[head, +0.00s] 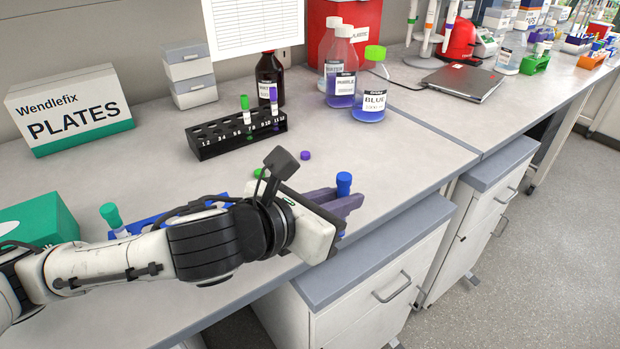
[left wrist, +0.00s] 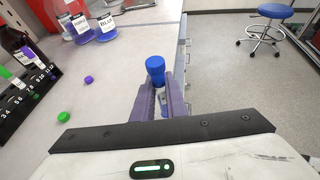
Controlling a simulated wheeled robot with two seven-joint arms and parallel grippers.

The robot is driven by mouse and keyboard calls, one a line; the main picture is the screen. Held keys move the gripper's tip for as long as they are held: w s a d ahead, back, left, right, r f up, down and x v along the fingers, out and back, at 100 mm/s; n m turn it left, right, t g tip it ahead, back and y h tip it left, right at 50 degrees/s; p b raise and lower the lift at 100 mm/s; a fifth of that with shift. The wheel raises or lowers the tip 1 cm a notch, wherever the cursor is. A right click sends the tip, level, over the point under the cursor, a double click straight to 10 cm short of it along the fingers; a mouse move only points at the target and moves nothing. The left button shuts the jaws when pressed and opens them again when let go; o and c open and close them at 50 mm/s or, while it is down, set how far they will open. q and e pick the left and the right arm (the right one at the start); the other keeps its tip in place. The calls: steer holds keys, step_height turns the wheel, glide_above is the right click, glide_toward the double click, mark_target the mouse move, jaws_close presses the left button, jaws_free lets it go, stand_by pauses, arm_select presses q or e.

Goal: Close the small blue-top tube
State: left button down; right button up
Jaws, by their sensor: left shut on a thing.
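The small blue-top tube is held upright in my left gripper (head: 338,204). Its blue cap (head: 344,181) stands above the purple fingers in the head view. The cap (left wrist: 155,68) also shows at the centre of the left wrist view. A small part of the tube's body (left wrist: 163,97) shows between the fingers; the rest is hidden. The cap sits at the top of the tube, but I cannot tell how tightly. My left gripper is shut on the tube near the bench's front edge. My right gripper is not in view.
A black rack (head: 209,152) holds green-top and purple-top tubes. A loose purple cap (head: 305,155) and green cap (head: 259,172) lie on the bench. Bottles, including one labelled BLUE (head: 373,100), stand behind. A blue rack (head: 152,222) is partly behind my arm. Bench right of the gripper is clear.

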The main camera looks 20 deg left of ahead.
arm_select(q)
steer(key=d+f+m+g+h, duration=0.1)
steer(key=d+f+m+h, duration=0.1)
steer(key=d, duration=0.5)
steer(key=shift+f+m+g+h, duration=0.4)
steer(key=shift+f, duration=0.25)
